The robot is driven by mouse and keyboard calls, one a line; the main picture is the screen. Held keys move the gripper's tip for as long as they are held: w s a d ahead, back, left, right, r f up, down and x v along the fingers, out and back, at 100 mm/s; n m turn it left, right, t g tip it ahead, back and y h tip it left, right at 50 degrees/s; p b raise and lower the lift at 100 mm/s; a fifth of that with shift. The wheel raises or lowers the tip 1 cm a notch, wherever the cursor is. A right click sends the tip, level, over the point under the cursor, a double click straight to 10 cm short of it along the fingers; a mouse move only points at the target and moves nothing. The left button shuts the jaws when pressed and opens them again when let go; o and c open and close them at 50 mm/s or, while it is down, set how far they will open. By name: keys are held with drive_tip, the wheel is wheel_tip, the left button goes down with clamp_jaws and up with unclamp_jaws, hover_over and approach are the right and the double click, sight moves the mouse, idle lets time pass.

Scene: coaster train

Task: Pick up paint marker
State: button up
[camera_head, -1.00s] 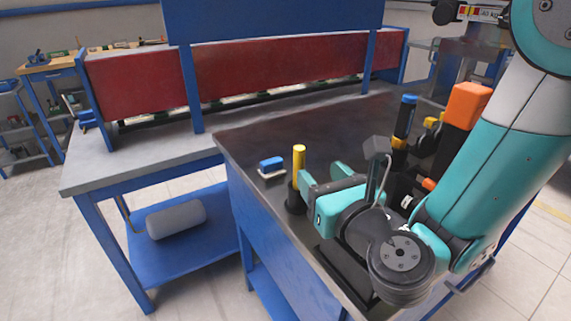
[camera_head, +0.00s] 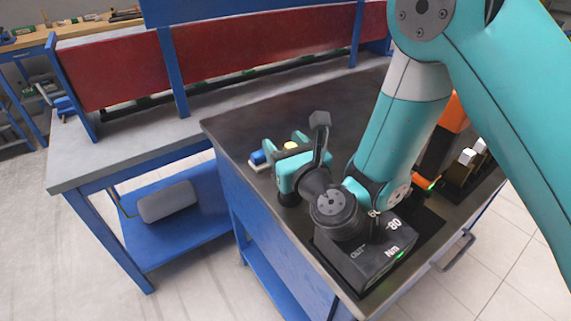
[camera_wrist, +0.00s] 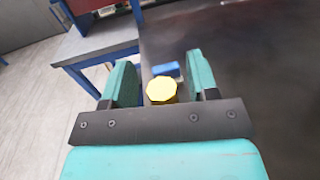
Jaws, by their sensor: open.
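The paint marker (camera_wrist: 162,90) appears to be the upright yellow-topped cylinder, seen nearly end-on in the wrist view between my fingers. In the head view only its yellow top (camera_head: 291,146) shows clearly; my gripper hides most of the rest. My gripper (camera_wrist: 162,80) is open, with one teal finger on each side of the marker and a visible gap on both sides. In the head view my gripper (camera_head: 284,149) is at the marker, over the dark bench top.
A small blue block with a pale base (camera_head: 257,159) lies close beside the marker. The dark bench top (camera_head: 300,110) is clear behind it. A black box with "80 Nm" on it (camera_head: 378,262) stands at the front, and an orange object (camera_head: 455,115) stands to the right.

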drive_tip(key=shift+w+d, duration=0.1)
drive_tip(key=shift+d, duration=0.15)
clamp_jaws()
drive_tip(key=shift+r, duration=0.1)
wheel_tip(320, 180, up, 20)
drive_tip(key=p, duration=1.6)
